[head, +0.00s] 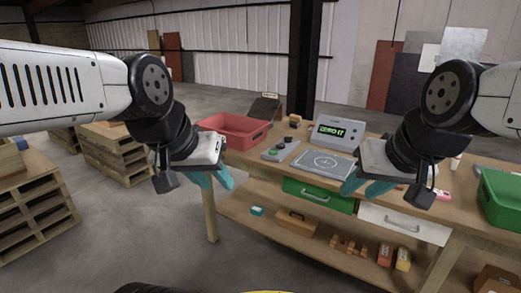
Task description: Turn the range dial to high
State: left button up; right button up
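A small grey control panel (279,150) lies on the workbench. It bears a green button, a dark round knob and another small control; which one is the range dial, and its setting, is too small to tell. A grey display box (338,136) with green lit characters stands behind a flat grey plate (323,163) marked with a circle and cross. My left gripper (212,181) is open and empty, with teal fingers apart, left of the panel in front of the bench. My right gripper (365,187) appears open and empty, right of the plate at the bench's front edge.
A red bin (232,128) sits on the bench's left end, and a green bin (499,196) at the right. A green drawer (318,195) and a white drawer (403,223) are under the top. Boxes (297,222) lie on the lower shelf. Pallets (113,155) stand at left.

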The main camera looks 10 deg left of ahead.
aim_at(288, 139)
jog(key=i+j+z, duration=0.1)
jog(key=i, duration=0.45)
jog(key=i+j+z, duration=0.15)
jog(key=i+j, duration=0.2)
jog(key=i, duration=0.15)
jog(key=i+j+z, duration=0.1)
jog(key=i+j, duration=0.2)
jog(key=i, duration=0.25)
jog(key=i+j+z, duration=0.15)
jog(key=i+j, duration=0.15)
jog(key=i, duration=0.2)
